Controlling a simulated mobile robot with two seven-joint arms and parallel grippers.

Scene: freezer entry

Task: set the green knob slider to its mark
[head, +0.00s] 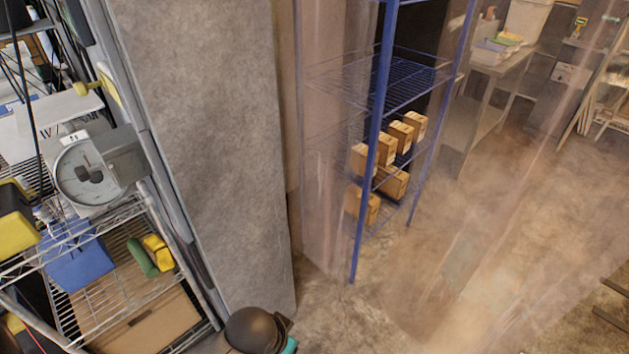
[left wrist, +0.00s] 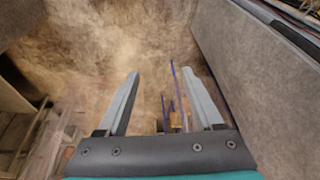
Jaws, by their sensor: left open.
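I cannot make out a green knob slider or its mark in either view. A yellow-green knob (head: 88,88) sticks out at the edge of the grey wall in the head view, beside the wire rack; I cannot tell whether it belongs to a slider. My left gripper (left wrist: 160,73) shows in the left wrist view, open and empty, its two grey fingers apart over the brown floor. In the head view neither gripper's fingers show; only a dark rounded part of my arm is at the bottom edge. My right gripper is not in view.
A wire rack (head: 110,292) at the left holds a round dial gauge (head: 90,172), a blue bin (head: 76,262) and yellow and green items. A grey wall (head: 205,150) stands beside it. Clear strip curtains hang before a blue shelf (head: 372,150) with several boxes. Floor at right is mostly clear.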

